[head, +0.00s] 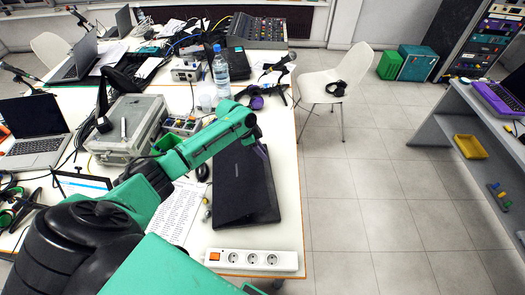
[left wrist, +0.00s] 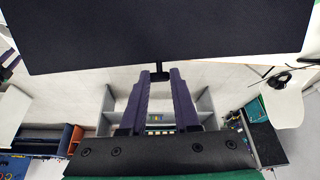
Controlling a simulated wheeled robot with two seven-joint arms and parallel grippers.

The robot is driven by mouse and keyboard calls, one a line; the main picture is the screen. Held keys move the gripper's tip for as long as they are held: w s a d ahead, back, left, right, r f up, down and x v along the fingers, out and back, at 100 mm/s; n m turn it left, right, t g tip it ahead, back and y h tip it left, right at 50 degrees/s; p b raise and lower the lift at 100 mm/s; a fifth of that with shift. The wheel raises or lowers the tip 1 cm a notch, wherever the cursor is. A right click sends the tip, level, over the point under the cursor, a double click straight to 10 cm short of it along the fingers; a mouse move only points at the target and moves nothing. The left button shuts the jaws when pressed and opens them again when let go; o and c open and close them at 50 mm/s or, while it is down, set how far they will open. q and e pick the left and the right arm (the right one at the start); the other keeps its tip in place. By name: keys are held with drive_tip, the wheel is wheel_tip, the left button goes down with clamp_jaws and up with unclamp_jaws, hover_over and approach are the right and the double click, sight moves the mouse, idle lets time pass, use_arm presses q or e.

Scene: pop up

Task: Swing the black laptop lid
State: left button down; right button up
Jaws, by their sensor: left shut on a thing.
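The black laptop (head: 245,190) is near the right edge of the white table, and its dark lid faces up in the head view. The lid's angle is hard to tell. In the left wrist view the lid (left wrist: 165,30) is a broad dark panel across the top. My left gripper (left wrist: 160,75) has its purple fingers shut on a small black tab at the lid's edge. In the head view my green left arm reaches over the laptop's upper part, with the gripper (head: 263,150) mostly hidden behind the wrist.
A white power strip (head: 250,260) lies in front of the laptop, and printed sheets (head: 172,212) lie to its left. The floor right of the table is clear, with a white chair (head: 318,88) farther back.

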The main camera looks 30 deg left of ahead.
use_arm(q)
drive_tip(key=p+v, duration=0.2)
drive_tip(key=shift+s+a+r, duration=0.1)
drive_tip(key=shift+a+r, duration=0.2)
drive_tip(key=shift+a, duration=0.05)
drive_tip(key=shift+s+a, duration=0.2)
drive_tip(key=shift+s+a+r, duration=0.5)
drive_tip(key=shift+a+r, duration=0.2)
drive_tip(key=shift+r, duration=0.1)
drive_tip(key=shift+s+a+r, duration=0.5)
drive_tip(key=shift+a+r, duration=0.2)
drive_tip(key=shift+r, duration=0.1)
drive_tip(key=s+a+r, duration=0.3)
drive_tip(key=s+a, duration=0.1)
drive_tip(key=a, duration=0.1)
drive_tip(key=shift+a+r, duration=0.25)
drive_tip(key=shift+r, duration=0.15)
drive_tip(key=s+a+r, duration=0.1)
drive_tip(key=s+a, duration=0.3)
drive_tip(key=a, duration=0.2)
drive_tip(key=shift+s+r, duration=0.25)
drive_tip(key=shift+r, duration=0.05)
drive_tip(key=shift+a, duration=0.1)
